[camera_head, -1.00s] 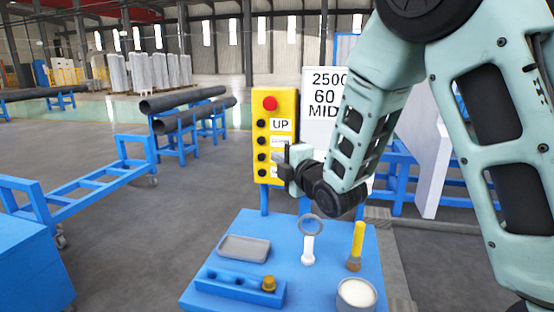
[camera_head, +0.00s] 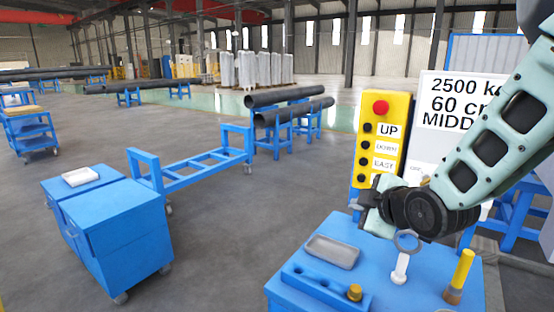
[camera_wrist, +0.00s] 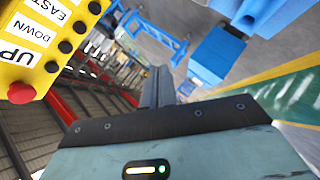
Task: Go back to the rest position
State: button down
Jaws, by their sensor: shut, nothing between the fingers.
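My gripper (camera_head: 368,207) is in front of the lower part of the yellow control panel (camera_head: 367,108), above the back of the blue table. It is shut and empty. In the wrist view its dark fingers (camera_wrist: 158,84) are together, with nothing between them. In the head view my forearm comes in from the right and covers part of the white sign (camera_head: 447,88).
The blue table (camera_head: 290,292) below my gripper holds a grey tray (camera_head: 332,251), a white stand with a ring (camera_head: 400,268), a yellow-handled brush (camera_head: 460,270) and a blue block with a brass piece. Blue cabinets (camera_head: 120,235) stand left. The floor between (camera_head: 220,225) is clear.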

jog(key=s+a+f+m+g, duration=0.2)
jog(key=s+a+g, duration=0.1)
jog(key=s, duration=0.4)
jog(key=s+a+f+m+g, duration=0.2)
jog(key=s+a+g, duration=0.1)
jog(key=s, duration=0.4)
jog(key=s+d+m+g+h, duration=0.1)
jog(key=s+g, duration=0.5)
jog(key=s, duration=1)
jog(key=shift+s+d+f+m+h, duration=0.15)
jog(key=shift+s+d+m+h, duration=0.15)
jog(key=shift+m+h, duration=0.65)
